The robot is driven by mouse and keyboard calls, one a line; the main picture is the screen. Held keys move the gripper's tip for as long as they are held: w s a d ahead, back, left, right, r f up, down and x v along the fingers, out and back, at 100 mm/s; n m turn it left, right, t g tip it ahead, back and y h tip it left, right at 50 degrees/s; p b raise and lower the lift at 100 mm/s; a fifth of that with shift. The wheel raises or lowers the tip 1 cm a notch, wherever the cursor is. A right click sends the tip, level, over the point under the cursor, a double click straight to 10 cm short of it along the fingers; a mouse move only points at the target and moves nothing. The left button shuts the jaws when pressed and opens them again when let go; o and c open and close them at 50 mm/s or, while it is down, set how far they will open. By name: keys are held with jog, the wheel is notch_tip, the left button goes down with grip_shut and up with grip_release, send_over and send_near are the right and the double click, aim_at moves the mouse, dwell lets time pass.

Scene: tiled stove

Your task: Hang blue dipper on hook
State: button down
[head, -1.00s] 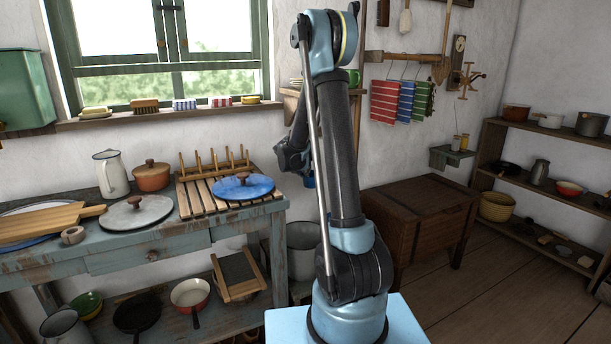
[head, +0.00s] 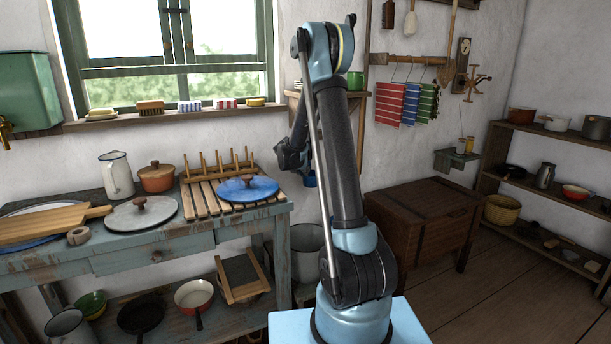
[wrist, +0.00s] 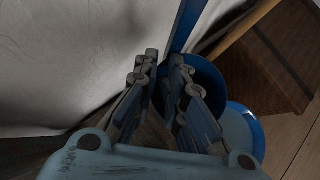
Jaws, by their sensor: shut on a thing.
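The blue dipper shows in the wrist view as a blue handle (wrist: 187,28) running up from between the fingers, with a dark blue bowl (wrist: 203,78) just behind them. My gripper (wrist: 166,62) is shut on the dipper. In the head view a small blue part of the dipper (head: 309,180) shows beside my arm, in front of the wall; my arm hides most of it and the fingers. I cannot make out a free hook in either view.
A wall shelf with a green mug (head: 355,81) is behind my arm. Striped towels (head: 405,103) hang right of it. A wooden chest (head: 422,230) stands below. The worktable with a blue lid (head: 248,189) is at left. A light blue round object (wrist: 238,130) lies below my gripper.

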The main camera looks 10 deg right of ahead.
jog(key=shift+w+a+f, duration=0.2)
jog(key=shift+w, duration=0.4)
jog(key=shift+w+a+f, duration=0.15)
jog(key=shift+w+a, duration=0.05)
jog(key=shift+w, duration=0.45)
jog(key=shift+w+a+f, duration=0.2)
jog(key=shift+w, duration=0.4)
jog(key=c, duration=1.5)
grip_release()
jog(key=shift+c, duration=0.2)
